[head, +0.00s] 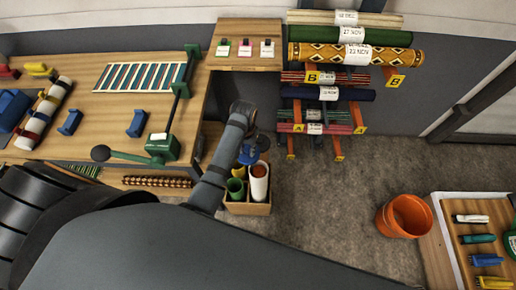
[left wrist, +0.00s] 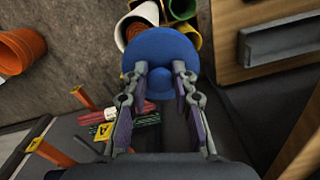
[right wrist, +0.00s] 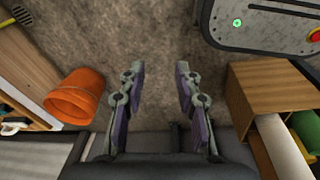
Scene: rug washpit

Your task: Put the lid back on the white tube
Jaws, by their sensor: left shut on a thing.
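The white tube (head: 259,187) stands in a wooden crate (head: 248,209) in the head view, its open top showing orange-red inside. A round blue lid (left wrist: 160,55) is held by its knob between the fingers of my left gripper (left wrist: 160,80). In the head view the left gripper (head: 250,141) and lid show just above the crate's back part. In the left wrist view the lid partly hides the tube mouths beyond it; whether it touches any is unclear. My right gripper (right wrist: 160,85) is open and empty over bare floor, outside the head view.
Green tubes (head: 236,187) stand beside the white one in the crate. A workbench (head: 90,75) is at left, a rack of rolled rugs (head: 350,55) behind. An orange bucket (head: 404,216) and a brush tray (head: 447,235) are at right. The floor between is clear.

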